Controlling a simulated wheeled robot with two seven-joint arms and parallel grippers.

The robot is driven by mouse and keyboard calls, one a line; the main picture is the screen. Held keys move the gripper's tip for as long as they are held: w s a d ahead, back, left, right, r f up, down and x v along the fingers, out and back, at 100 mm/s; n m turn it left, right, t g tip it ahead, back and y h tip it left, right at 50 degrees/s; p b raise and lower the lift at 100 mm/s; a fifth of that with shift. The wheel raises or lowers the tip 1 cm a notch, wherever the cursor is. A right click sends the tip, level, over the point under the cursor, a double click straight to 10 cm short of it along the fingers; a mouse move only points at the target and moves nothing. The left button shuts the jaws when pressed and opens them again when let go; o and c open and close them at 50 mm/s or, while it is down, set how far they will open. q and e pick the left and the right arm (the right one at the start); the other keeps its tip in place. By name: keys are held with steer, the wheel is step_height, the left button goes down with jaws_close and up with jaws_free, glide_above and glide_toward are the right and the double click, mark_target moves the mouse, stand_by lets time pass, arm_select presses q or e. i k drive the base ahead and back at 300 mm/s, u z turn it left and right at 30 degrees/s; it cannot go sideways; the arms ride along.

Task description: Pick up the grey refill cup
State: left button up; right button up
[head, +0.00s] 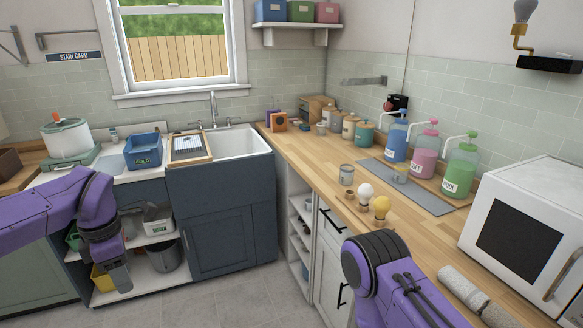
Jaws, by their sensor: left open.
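A small grey cup (400,174), which looks like the refill cup, stands on the grey mat (433,201) on the right-hand wooden counter, in front of the pump bottles. My left gripper (117,278) points down at the left, in front of the open shelves under the sink counter, open and far from the cup. My right arm rises at the bottom, near the counter's front edge; its gripper is not visible.
Blue (396,139), pink (425,157) and green (460,170) pump bottles stand behind the cup. White (366,191) and yellow (381,206) bulb-shaped items stand near the counter edge. A microwave (527,237) and rolled towels (464,288) are at right. Floor space is clear.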

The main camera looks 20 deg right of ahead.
mark_target(347, 171)
steer(key=i, duration=3.25)
steer(key=z, duration=3.5)
